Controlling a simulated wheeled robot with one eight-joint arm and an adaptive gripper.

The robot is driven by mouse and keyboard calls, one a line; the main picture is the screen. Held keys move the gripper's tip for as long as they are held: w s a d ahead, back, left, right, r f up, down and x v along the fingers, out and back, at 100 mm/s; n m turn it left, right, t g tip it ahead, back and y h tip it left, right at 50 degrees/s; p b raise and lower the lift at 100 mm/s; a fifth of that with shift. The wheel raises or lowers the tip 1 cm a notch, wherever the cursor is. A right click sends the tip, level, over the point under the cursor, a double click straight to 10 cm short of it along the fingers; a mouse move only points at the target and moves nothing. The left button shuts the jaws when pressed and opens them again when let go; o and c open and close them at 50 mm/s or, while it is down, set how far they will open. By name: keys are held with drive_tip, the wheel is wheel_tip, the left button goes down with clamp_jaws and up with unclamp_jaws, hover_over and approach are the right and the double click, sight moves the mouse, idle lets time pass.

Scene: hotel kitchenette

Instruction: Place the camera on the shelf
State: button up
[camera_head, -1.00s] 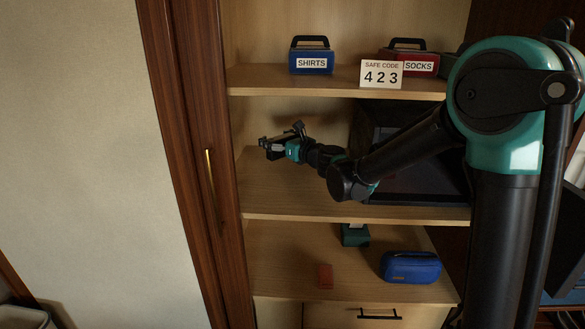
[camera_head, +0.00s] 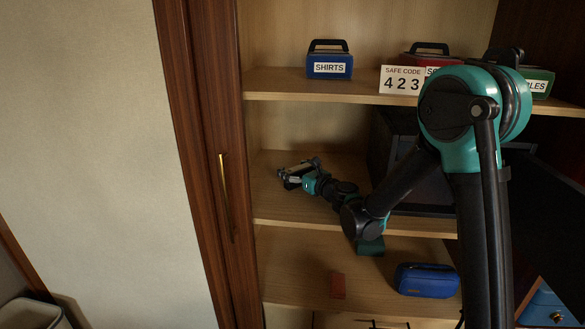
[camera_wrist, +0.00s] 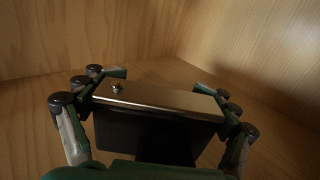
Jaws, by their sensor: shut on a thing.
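The camera (camera_wrist: 155,130) is a dark box with a shiny metallic top plate and a small knob, held in the wrist view between my fingers. It also shows small in the head view (camera_head: 295,171). My gripper (camera_head: 292,175) is shut on it, with the fingers at its left and right ends in the wrist view (camera_wrist: 150,105). The gripper is inside the wardrobe, over the left part of the middle shelf (camera_head: 275,207). The camera's underside is hidden, so I cannot tell whether it touches the shelf.
A black safe (camera_head: 420,185) stands right of my gripper on the middle shelf. Above are a blue SHIRTS box (camera_head: 330,62), a red box (camera_head: 428,52) and a safe code sign (camera_head: 401,80). Below are a blue pouch (camera_head: 427,281) and a red item (camera_head: 338,285).

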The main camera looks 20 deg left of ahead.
drive_tip(key=shift+f, duration=0.15)
drive_tip(key=o, duration=1.3)
drive_tip(key=shift+s+d, duration=0.2)
drive_tip(key=shift+d, duration=0.15)
drive_tip(key=v, duration=1.1)
drive_tip(key=shift+s+d, duration=0.1)
drive_tip(key=shift+s, duration=0.05)
